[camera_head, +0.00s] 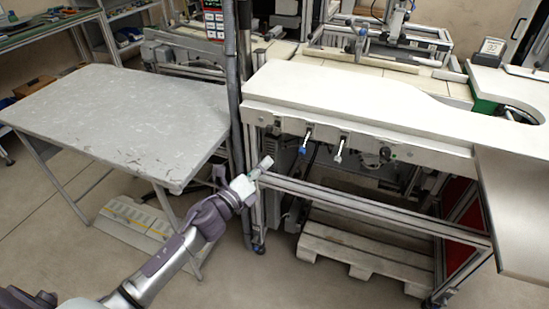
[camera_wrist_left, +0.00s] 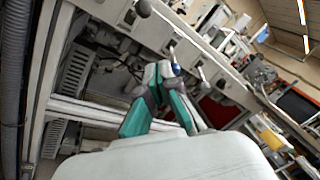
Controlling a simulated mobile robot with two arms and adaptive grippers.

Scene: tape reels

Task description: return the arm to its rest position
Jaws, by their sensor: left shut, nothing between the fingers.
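My left arm comes in from the lower left in the head view. Its gripper (camera_head: 262,166) is shut and empty, in front of the frame below the white workbench, apart from the grey table. In the left wrist view the gripper (camera_wrist_left: 165,80) shows its grey and green fingers together, with nothing between them. Beyond the fingers are the bench front and its valve handles. My right gripper is in neither view. No tape reel can be made out.
A grey table (camera_head: 120,115) stands at the left and a white workbench (camera_head: 340,98) at the right. A dark upright post (camera_head: 233,90) stands between them. Valve handles (camera_head: 306,138) stick out under the bench. A wooden pallet (camera_head: 360,245) lies beneath it. The floor in front is clear.

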